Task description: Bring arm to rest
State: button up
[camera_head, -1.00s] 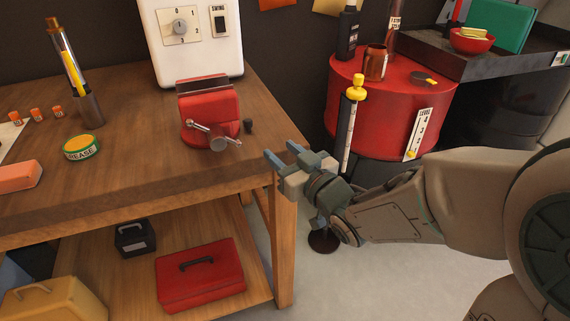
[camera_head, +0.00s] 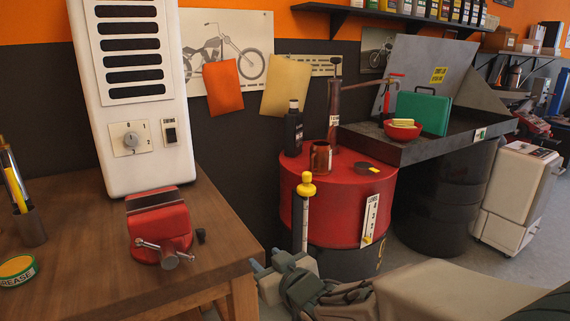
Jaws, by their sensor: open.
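My gripper (camera_head: 270,264) is low in the head view, just off the right corner of the wooden workbench (camera_head: 209,207). Its blue-grey fingers are apart, with nothing seen between them. My arm runs from it to the lower right edge of the picture. The gripper is in front of the red drum (camera_head: 300,205) and near the yellow-topped upright gauge (camera_head: 304,200). Part of the gripper is hidden by its own wrist.
A red vise (camera_head: 160,228) and a white machine with a dial (camera_head: 137,85) stand on the bench. Bottles and a brown can (camera_head: 320,157) stand on the drum. Behind, a dark tray (camera_head: 415,149) holds a red bowl (camera_head: 402,131) and a green case (camera_head: 424,113). Floor shows at right.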

jog(key=s+d+r+m+g+h+p, duration=0.1)
jog(key=d+r+m+h+p, duration=0.15)
jog(key=d+h, duration=0.5)
jog(key=s+d+r+m+g+p, duration=0.2)
jog(key=s+d+g+p, duration=0.2)
jog(key=s+d, duration=0.2)
jog(key=s+d+r+m+g+p, duration=0.2)
jog(key=s+d+m+g+p, duration=0.1)
jog(key=s, duration=0.8)
jog(key=d+g+p, duration=0.1)
jog(key=d+g, duration=0.1)
jog(key=d, duration=0.1)
jog(key=shift+w+h, duration=0.1)
jog(key=shift+h, duration=0.15)
jog(key=shift+c, duration=0.5)
